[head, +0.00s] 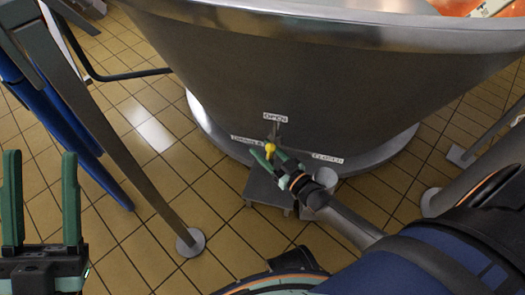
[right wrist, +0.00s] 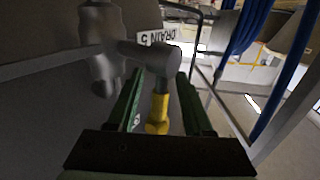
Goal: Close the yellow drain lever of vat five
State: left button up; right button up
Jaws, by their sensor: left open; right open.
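The yellow drain lever (head: 270,148) sits low on the front of the steel vat (head: 300,75), below a label reading OPEN (head: 275,117). In the right wrist view the yellow lever (right wrist: 157,112) hangs off a grey metal valve fitting (right wrist: 150,57), beside a DRAIN 5 label (right wrist: 157,35). My right gripper (head: 269,157) is open at the lever. Its green fingers (right wrist: 160,105) stand on either side of the yellow grip, with a visible gap; contact is unclear. My left gripper (head: 41,200) is open and empty at the far left, away from the vat.
A small grey stand (head: 267,188) is on the floor under the lever. A slanting metal leg (head: 140,165) and blue tubes (head: 65,120) stand to the left. Another label (head: 328,158) is right of the lever. Tiled floor (head: 165,200) is open between the leg and vat.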

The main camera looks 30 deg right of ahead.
jog(key=shift+w+a, duration=0.15)
jog(key=shift+w, duration=0.35)
grip_shut()
dwell(1.2)
